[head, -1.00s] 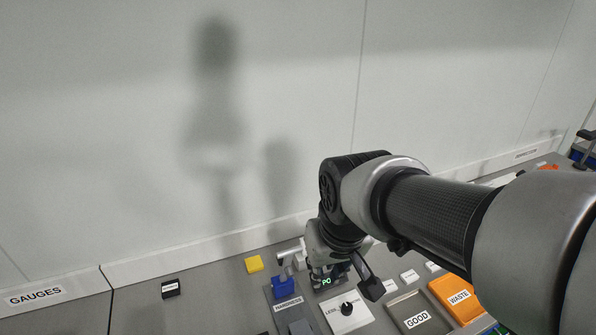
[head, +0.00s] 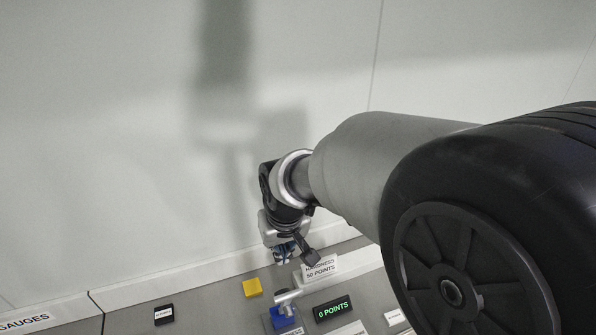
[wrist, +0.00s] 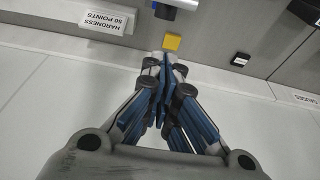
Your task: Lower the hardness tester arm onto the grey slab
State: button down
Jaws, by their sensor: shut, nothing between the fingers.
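The hardness tester (head: 283,318) stands at the bottom of the head view, with a blue body and a silver arm (head: 287,297) across its top. In the wrist view the tester's blue part (wrist: 164,12) and silver end show at the top edge. My gripper (head: 285,257) is shut and empty, behind the tester near the wall. Its blue-padded fingers (wrist: 167,62) meet in the wrist view, just short of the yellow block, and do not touch the tester. The grey slab cannot be made out in the current views.
A yellow block (head: 252,288) and a black labelled block (head: 163,314) lie left of the tester. A white sign reading HARDNESS 50 POINTS (head: 321,268) stands right of my gripper. A display (head: 333,309) reads 0 POINTS. A white wall ledge (head: 170,275) runs behind the bench.

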jog(key=f, duration=0.2)
jog(key=s+f, duration=0.1)
jog(key=f, duration=0.5)
jog(key=shift+s+d, duration=0.25)
jog(key=shift+d, duration=0.15)
jog(key=shift+f+b, duration=0.2)
jog(key=shift+b, duration=0.3)
